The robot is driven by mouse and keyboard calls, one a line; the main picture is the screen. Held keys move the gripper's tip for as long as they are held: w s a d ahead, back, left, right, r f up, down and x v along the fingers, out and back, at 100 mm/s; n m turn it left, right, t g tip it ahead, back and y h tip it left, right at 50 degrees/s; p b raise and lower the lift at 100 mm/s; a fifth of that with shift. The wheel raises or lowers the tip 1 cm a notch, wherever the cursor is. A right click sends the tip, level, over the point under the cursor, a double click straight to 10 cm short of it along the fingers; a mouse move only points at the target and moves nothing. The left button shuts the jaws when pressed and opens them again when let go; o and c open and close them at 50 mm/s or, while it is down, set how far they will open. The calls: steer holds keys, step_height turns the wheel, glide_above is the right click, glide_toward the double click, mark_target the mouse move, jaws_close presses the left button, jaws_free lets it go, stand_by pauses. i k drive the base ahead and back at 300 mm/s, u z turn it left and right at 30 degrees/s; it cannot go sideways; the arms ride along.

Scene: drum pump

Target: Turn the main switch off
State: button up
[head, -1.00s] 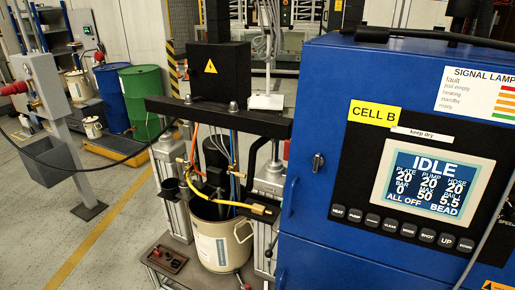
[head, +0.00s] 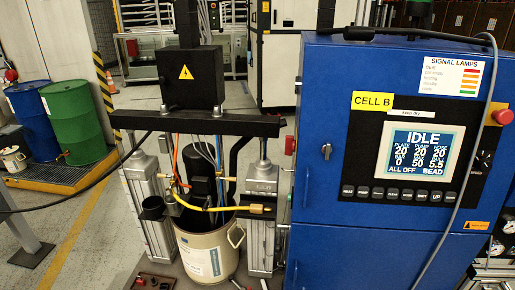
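The blue control cabinet (head: 330,225) marked CELL B stands at the right in the head view. No control on it is legibly labelled as the main switch. A small dark turn handle (head: 341,157) sits on the left part of its door. A red mushroom button (head: 503,117) on yellow is at the right edge. A small red part (head: 290,145) shows at the cabinet's left side. The screen (head: 421,152) reads IDLE and ALL OFF. My gripper is not in view.
The drum pump frame (head: 195,123) with a cream pail (head: 205,255) stands close left of the cabinet. A grey cable (head: 478,130) hangs down the cabinet's right front. Green (head: 75,120) and blue (head: 33,120) drums stand at the far left. Floor between drums and pump is open.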

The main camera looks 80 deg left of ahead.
mark_target(290, 143)
steer(key=z, duration=0.05)
steer(key=k, duration=0.45)
steer(key=u, duration=2.35)
steer(key=i, duration=1)
